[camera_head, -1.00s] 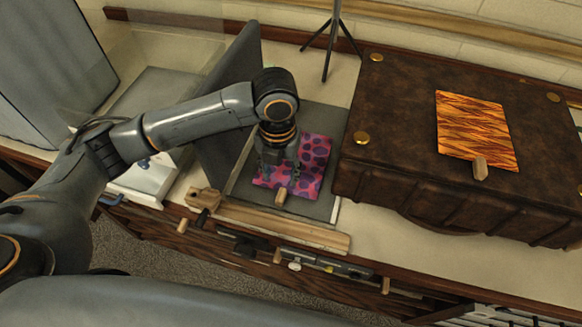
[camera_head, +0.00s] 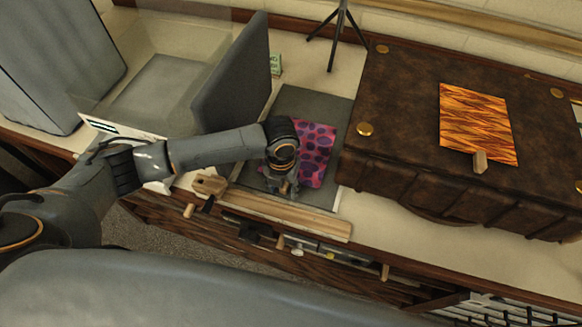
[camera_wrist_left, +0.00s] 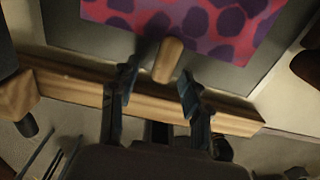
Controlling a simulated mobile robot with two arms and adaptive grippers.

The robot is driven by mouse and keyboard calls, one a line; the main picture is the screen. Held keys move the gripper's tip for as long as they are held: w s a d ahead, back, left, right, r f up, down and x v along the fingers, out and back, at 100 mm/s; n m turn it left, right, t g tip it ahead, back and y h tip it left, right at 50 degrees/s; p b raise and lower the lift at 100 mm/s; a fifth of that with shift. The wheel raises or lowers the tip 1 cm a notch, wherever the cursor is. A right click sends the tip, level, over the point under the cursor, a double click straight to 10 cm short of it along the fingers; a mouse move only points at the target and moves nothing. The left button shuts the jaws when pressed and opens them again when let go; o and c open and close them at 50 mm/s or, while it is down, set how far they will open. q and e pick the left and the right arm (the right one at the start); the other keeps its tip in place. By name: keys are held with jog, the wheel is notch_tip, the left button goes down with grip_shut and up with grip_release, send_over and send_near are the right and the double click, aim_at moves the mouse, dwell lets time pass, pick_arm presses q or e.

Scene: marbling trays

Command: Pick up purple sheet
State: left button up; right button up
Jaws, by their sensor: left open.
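The purple sheet (camera_head: 317,152) has a pink and purple blotched pattern and lies on a dark grey mat (camera_head: 318,104). My left arm hides part of it in the head view. In the left wrist view the sheet (camera_wrist_left: 215,22) fills the top, with a wooden peg (camera_wrist_left: 168,60) at its near edge. My left gripper (camera_wrist_left: 158,84) is open, one finger on each side of the peg, without visible contact. In the head view the left gripper (camera_head: 284,188) is over the near edge of the mat. My right gripper is out of view.
A brown leather case (camera_head: 410,85) stands right of the mat, with an orange patterned sheet (camera_head: 475,120) on top. A dark upright panel (camera_head: 232,85) stands to the left. A wooden bar (camera_head: 285,215) runs along the near edge.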

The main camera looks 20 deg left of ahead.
pick_arm(q)
jog(key=shift+f, duration=0.15)
jog(key=c, duration=0.9)
jog(key=shift+o, duration=0.2)
